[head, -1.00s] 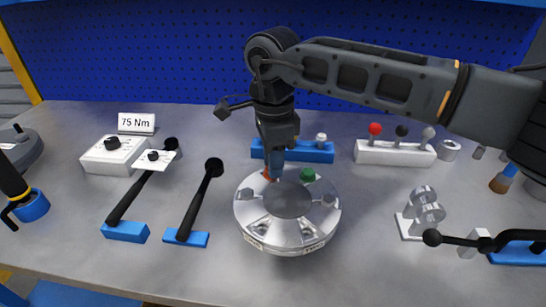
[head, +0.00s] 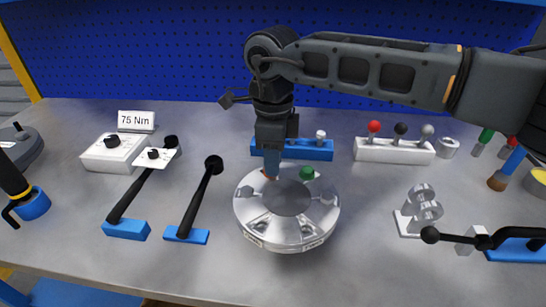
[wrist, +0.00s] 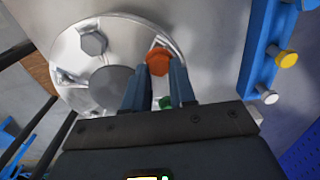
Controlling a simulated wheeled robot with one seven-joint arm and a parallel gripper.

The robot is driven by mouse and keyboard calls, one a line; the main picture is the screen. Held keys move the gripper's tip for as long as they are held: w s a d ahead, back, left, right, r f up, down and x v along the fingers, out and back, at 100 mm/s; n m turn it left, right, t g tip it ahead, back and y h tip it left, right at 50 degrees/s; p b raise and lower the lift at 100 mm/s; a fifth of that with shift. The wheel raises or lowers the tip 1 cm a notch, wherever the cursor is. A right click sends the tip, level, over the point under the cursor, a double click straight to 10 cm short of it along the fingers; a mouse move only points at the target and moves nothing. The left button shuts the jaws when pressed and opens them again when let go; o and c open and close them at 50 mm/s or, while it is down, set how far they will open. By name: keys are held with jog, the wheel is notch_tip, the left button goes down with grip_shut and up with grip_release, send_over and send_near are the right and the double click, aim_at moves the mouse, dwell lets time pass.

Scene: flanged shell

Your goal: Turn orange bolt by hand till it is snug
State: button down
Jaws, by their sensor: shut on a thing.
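The orange bolt (head: 269,177) sits in the far left part of the flange of the round silver shell (head: 290,236). Its hexagonal head (wrist: 159,58) shows between my fingers in the wrist view. My gripper (head: 271,172) points down from above and is shut on the orange bolt head. The fingers (wrist: 160,72) lie on either side of it. In the head view they hide much of the bolt. A green bolt (head: 307,174) sits beside it, partly hidden by a finger in the wrist view. Grey bolts (head: 246,192) sit elsewhere on the flange. The bolt's seating is hidden.
A blue rack (head: 310,152) stands close behind the shell. Two black-handled tools (head: 196,205) with blue bases lie left, near a 75 Nm sign (head: 136,121). A white rack with coloured knobs (head: 394,153) and a clear stand (head: 418,220) are right. Bench front is clear.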

jog(key=shift+w+r, duration=0.15)
jog(key=shift+r, duration=0.1)
jog(key=c, duration=1.3)
grip_release()
jog(key=o, duration=0.4)
jog(key=shift+f, duration=0.15)
jog(key=shift+r+b, duration=0.35)
jog(key=shift+r, duration=3.6)
